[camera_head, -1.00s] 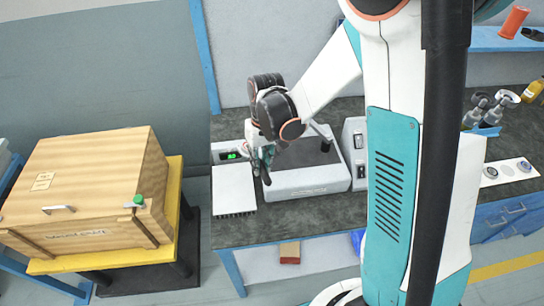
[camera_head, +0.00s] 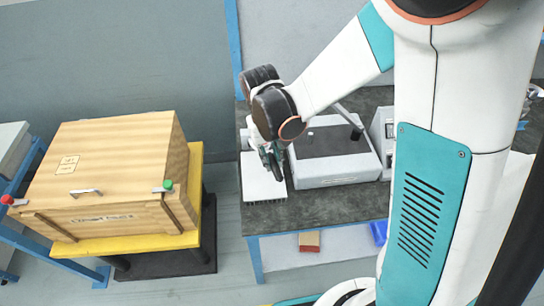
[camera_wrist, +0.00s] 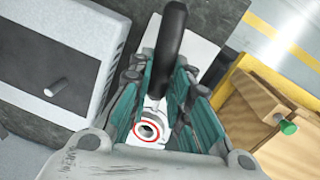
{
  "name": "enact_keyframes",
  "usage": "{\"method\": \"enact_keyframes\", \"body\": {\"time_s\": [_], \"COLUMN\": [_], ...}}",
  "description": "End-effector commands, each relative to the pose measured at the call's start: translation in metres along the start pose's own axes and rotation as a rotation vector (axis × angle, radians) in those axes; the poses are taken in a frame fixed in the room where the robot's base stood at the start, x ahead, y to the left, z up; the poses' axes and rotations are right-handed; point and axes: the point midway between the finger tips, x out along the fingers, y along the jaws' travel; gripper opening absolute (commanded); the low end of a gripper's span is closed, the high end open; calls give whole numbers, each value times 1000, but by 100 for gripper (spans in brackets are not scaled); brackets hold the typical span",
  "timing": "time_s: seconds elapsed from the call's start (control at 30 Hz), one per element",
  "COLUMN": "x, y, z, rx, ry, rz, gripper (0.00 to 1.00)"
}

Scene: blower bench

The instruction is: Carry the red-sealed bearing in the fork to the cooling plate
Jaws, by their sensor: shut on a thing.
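My gripper (camera_head: 272,158) is over the right part of the white cooling plate (camera_head: 256,183) at the left end of the bench. In the wrist view its teal fingers (camera_wrist: 168,85) are shut on the fork, whose black handle (camera_wrist: 172,45) sticks out beyond them. The red-sealed bearing (camera_wrist: 149,129) shows as a red ring around a dark bore, at the fork's pale end near the palm. The cooling plate shows behind the handle in the wrist view (camera_wrist: 202,48). The gap between bearing and plate cannot be told. In the head view the bearing is hidden.
A grey heater box (camera_head: 338,172) with a dark top and upright peg stands just right of the plate; it also shows in the wrist view (camera_wrist: 98,82). A wooden crate (camera_head: 110,165) on a yellow stand is left, across a floor gap. Bench surface is clear in front.

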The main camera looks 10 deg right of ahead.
Motion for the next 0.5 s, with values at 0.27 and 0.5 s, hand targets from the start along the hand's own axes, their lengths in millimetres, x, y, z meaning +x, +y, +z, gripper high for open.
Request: {"method": "enact_keyframes", "body": {"time_s": [0.27,0.5], "x": [6,24], "y": [-4,-6], "z": [-1,-2], "rx": [-35,-35], "ry": [8,8], "rz": [213,209], "gripper": [0,0]}}
